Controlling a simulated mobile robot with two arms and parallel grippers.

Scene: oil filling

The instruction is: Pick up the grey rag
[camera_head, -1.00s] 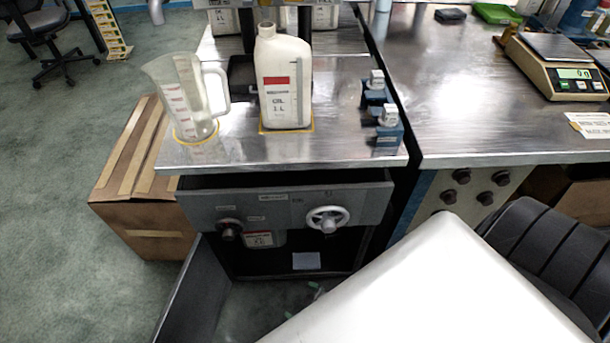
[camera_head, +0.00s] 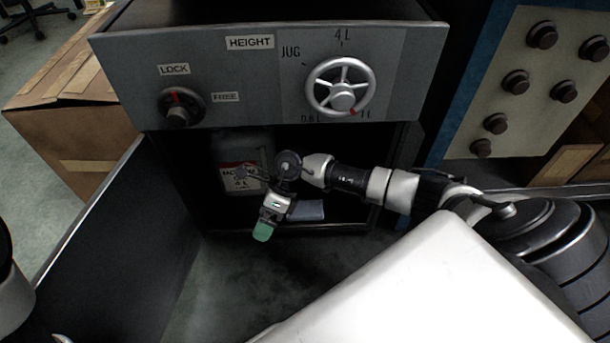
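The grey rag (camera_head: 307,210) lies flat as a small pale blue-grey folded cloth on the floor of the open cabinet, under the control panel. My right arm reaches in from the right across the cabinet opening. My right gripper (camera_head: 263,232) points down, with a green fingertip showing, to the left of the rag and nearer to me. The gripper's hand overlaps the rag's left side in the picture, and I see no grip on it. Whether the fingers are apart is unclear. My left gripper is out of view; only a piece of my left arm shows at the left edge.
A grey jug with a red-and-white label (camera_head: 240,178) stands inside the cabinet, behind my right wrist. The cabinet door (camera_head: 95,235) stands open at left. The panel (camera_head: 250,85) with its handwheel (camera_head: 341,86) hangs above. A cardboard box (camera_head: 65,130) is at far left.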

